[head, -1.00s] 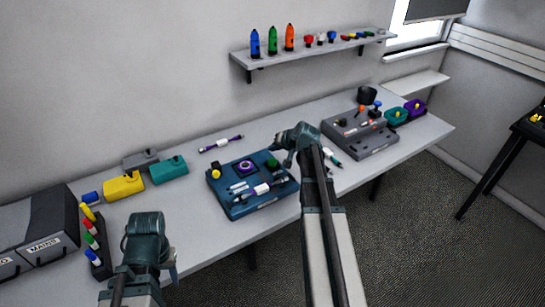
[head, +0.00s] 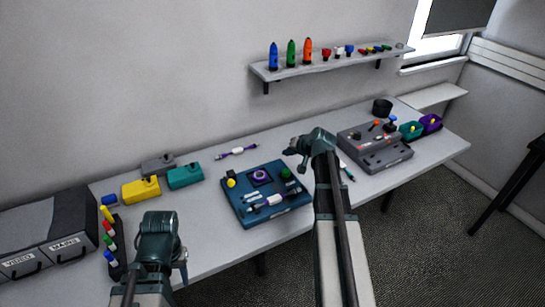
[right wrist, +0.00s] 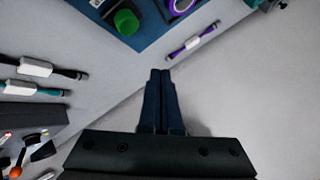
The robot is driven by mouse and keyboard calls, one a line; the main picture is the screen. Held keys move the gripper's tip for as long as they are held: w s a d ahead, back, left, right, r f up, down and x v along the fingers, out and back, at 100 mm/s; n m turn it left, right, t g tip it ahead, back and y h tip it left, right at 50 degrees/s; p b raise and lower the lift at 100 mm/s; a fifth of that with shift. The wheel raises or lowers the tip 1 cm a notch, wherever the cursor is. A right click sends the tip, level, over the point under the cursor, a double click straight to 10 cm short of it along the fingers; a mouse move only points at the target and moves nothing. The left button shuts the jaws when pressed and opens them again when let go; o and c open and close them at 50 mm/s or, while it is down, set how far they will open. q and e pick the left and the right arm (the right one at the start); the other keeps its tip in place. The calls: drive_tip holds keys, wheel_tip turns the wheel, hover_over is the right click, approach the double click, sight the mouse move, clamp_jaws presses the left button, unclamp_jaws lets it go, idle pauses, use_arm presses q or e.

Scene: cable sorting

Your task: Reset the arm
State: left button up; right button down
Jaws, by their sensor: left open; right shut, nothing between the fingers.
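My right arm reaches over the table in the head view, its gripper (head: 293,148) right of the blue board (head: 240,214). In the right wrist view the gripper (right wrist: 160,74) has its fingers together with nothing between them. My left gripper (head: 181,266) is low at the left in the head view, near the table's front edge. It is open, its fingers mostly hidden behind the wrist. No object is in either gripper.
A purple-ended cable (head: 237,151) lies behind the board. A teal-ended cable (head: 347,172) lies right of my right arm, near a grey panel device (head: 385,160). Yellow (head: 141,189) and teal (head: 185,177) boxes stand left. A shelf (head: 330,63) hangs above.

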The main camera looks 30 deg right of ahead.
drive_tip(key=shift+a, duration=0.1)
drive_tip(key=s+a+f+n+g, duration=0.1)
drive_tip(key=s+a, duration=0.1)
drive_tip(key=a, duration=0.5)
drive_tip(key=s+a+f+n+g+y, duration=0.1)
drive_tip(key=s+a+f+n+g, duration=0.1)
drive_tip(key=a, duration=0.5)
drive_tip(key=s+a+f+n+g, duration=0.1)
drive_tip(key=s+a+n, duration=0.1)
drive_tip(key=a, duration=0.5)
drive_tip(key=shift+s+a+f+g, duration=0.15)
drive_tip(key=shift+s, duration=0.3)
drive_tip(key=shift+s+a+f+g, duration=0.1)
drive_tip(key=shift+s+a+g, duration=0.05)
drive_tip(key=shift+s, duration=0.3)
drive_tip(key=s+a+f+n+g+h, duration=0.1)
drive_tip(key=s+a+n+g, duration=0.1)
drive_tip(key=s+a, duration=0.5)
drive_tip(key=s+a+f+n+g+h, duration=0.1)
drive_tip(key=s+a, duration=0.5)
drive_tip(key=s, duration=0.6)
drive_tip(key=n+g+h, duration=0.1)
drive_tip(key=n+g, duration=0.1)
drive_tip(key=n, duration=0.1)
drive_tip(key=shift+a+h, duration=0.3)
drive_tip(key=shift+a, duration=0.1)
